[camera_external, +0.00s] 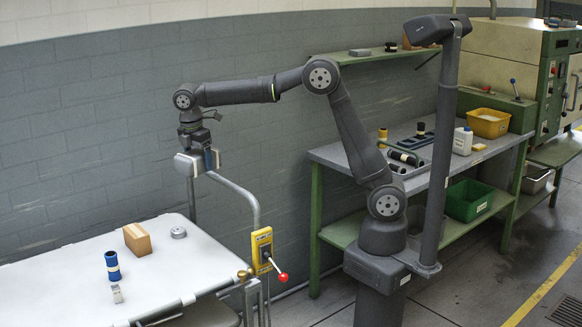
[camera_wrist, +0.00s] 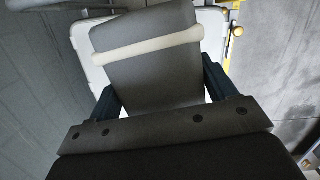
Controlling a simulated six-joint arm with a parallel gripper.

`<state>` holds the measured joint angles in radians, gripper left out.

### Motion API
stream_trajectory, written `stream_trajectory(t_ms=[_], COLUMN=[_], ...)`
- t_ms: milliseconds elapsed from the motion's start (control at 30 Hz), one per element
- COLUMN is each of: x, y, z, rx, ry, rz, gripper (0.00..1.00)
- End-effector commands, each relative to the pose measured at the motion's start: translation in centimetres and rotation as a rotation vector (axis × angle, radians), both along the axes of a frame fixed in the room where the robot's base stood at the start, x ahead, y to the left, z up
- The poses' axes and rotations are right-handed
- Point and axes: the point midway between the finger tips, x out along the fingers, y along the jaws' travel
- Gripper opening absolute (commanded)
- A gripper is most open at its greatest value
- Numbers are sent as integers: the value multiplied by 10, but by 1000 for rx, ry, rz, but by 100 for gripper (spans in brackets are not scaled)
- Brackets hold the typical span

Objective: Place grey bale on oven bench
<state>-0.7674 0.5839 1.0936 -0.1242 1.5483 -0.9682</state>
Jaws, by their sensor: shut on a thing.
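The grey bale (camera_wrist: 150,70) is a grey block with a cream band across it. In the wrist view it sits between the two dark fingers of my gripper (camera_wrist: 162,85), which is shut on it. In the external view my gripper (camera_external: 200,160) holds the bale (camera_external: 185,166) in the air, above the far right side of the white table. A green bench with a grey top (camera_external: 335,153) stands to the right, behind my arm. A beige and green oven-like machine (camera_external: 515,45) stands at the far right with a low green surface (camera_external: 555,152) before it. I cannot tell which is the oven bench.
The white table (camera_external: 60,285) carries a brown block (camera_external: 137,240), a blue cylinder (camera_external: 112,266), a grey disc (camera_external: 178,232) and a small pale item. A bent rail (camera_external: 240,192) with a yellow switch box (camera_external: 262,250) stands beside it. Yellow (camera_external: 488,123) and green bins (camera_external: 468,200) occupy the green bench.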

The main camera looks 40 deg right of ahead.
Motion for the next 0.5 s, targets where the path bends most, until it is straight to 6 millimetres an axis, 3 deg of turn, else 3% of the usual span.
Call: stream_trajectory(t_ms=[267,500], x=[31,75], y=[-24,-65], z=[3,4], rx=[1,1], ry=[-1,-2], rz=[-10,-23], gripper=[24,24])
